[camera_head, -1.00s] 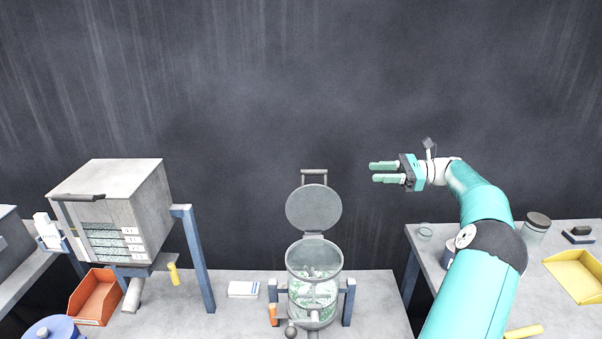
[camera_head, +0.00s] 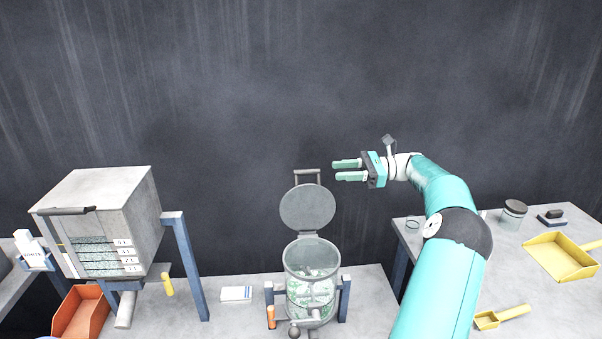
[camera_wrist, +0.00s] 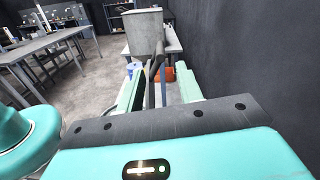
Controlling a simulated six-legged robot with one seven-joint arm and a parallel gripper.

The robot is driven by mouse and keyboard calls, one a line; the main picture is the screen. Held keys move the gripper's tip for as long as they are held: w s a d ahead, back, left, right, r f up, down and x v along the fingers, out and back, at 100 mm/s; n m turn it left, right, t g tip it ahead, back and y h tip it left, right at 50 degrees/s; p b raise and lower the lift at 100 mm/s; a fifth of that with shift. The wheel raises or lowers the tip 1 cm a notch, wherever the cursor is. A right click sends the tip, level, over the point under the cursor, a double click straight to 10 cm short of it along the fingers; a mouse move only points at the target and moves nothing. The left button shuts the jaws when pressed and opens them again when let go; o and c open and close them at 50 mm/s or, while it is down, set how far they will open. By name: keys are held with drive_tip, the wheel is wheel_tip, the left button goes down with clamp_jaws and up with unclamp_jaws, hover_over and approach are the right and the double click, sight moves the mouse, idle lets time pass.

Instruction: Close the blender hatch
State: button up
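The blender (camera_head: 311,290) is a clear drum with green-white contents, held in a blue frame on the middle table. Its round grey hatch (camera_head: 308,208) stands open and upright behind the drum mouth, with a bar handle (camera_head: 307,172) at its top. My gripper (camera_head: 347,170) is to the right of the handle at about its height, fingers pointing left, apart from it in the picture. The fingers are spread with a gap between them and nothing held. In the wrist view, the fingers (camera_wrist: 160,88) show apart, with a grey bar-like part seen between them.
A grey box-shaped machine (camera_head: 100,225) stands at the left, with an orange bin (camera_head: 82,312) below. A small white box (camera_head: 236,294) lies left of the blender. The right table holds a jar (camera_head: 513,215), yellow pan (camera_head: 560,255) and yellow scoop (camera_head: 500,316). A dark wall stands behind.

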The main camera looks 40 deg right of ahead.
sight(304, 172)
drive_tip(key=x, duration=1.1)
drive_tip(key=shift+a, duration=0.15)
clamp_jaws()
